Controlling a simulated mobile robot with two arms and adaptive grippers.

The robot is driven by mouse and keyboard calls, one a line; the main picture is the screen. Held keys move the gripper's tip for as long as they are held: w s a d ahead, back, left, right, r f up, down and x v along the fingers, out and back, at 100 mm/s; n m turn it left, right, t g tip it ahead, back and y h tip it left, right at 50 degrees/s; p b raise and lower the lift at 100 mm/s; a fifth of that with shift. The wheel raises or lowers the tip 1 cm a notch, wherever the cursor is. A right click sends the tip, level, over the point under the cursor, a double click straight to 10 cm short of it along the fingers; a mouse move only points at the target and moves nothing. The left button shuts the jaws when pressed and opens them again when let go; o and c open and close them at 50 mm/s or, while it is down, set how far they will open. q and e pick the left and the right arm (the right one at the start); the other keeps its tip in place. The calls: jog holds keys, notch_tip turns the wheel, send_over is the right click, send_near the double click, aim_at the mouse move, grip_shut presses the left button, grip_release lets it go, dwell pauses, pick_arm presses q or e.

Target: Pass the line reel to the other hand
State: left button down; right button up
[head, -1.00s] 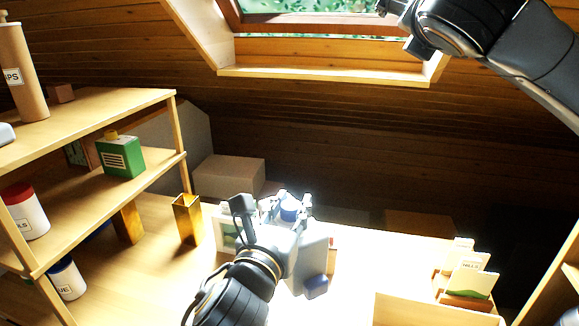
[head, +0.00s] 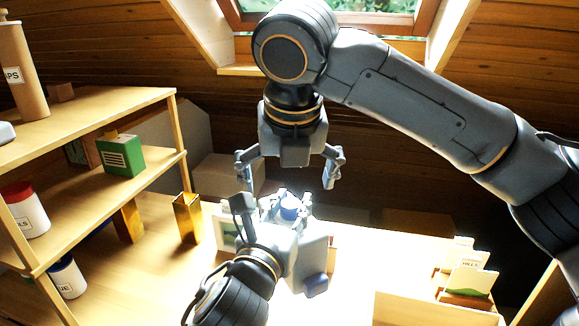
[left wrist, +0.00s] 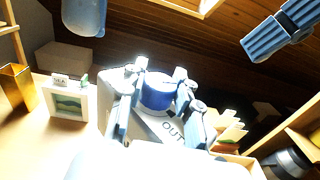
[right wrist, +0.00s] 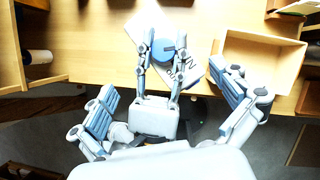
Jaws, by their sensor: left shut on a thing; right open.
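The line reel (head: 289,210) is a small blue cylinder. It shows as a blue drum in the left wrist view (left wrist: 157,92) and as a round blue top in the right wrist view (right wrist: 168,50). My left gripper (head: 284,204) is shut on it, with fingers on both sides, above the bright tabletop. My right gripper (head: 290,178) is open and empty, pointing down just above and behind the reel. Its two spread fingers also show in the right wrist view (right wrist: 170,105), either side of my left gripper.
A tray (right wrist: 262,60) lies at the right of the table. A brass-coloured square pot (head: 187,218) and a framed picture (left wrist: 70,99) stand left of the reel. Shelves with a green box (head: 121,157) rise at left. A card holder (head: 466,297) stands at right.

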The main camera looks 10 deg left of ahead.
aim_at(287, 206)
jog(key=x, duration=0.8)
jog(key=shift+w+f, duration=0.2)
jog(key=shift+f, duration=0.1)
jog(key=shift+a, duration=0.1)
jog(key=c, duration=1.3)
jog(key=shift+c, duration=0.2)
jog(key=o, duration=1.3)
jog(key=shift+s, duration=0.1)
jog(key=shift+o, duration=0.2)
jog(key=shift+r, duration=0.1)
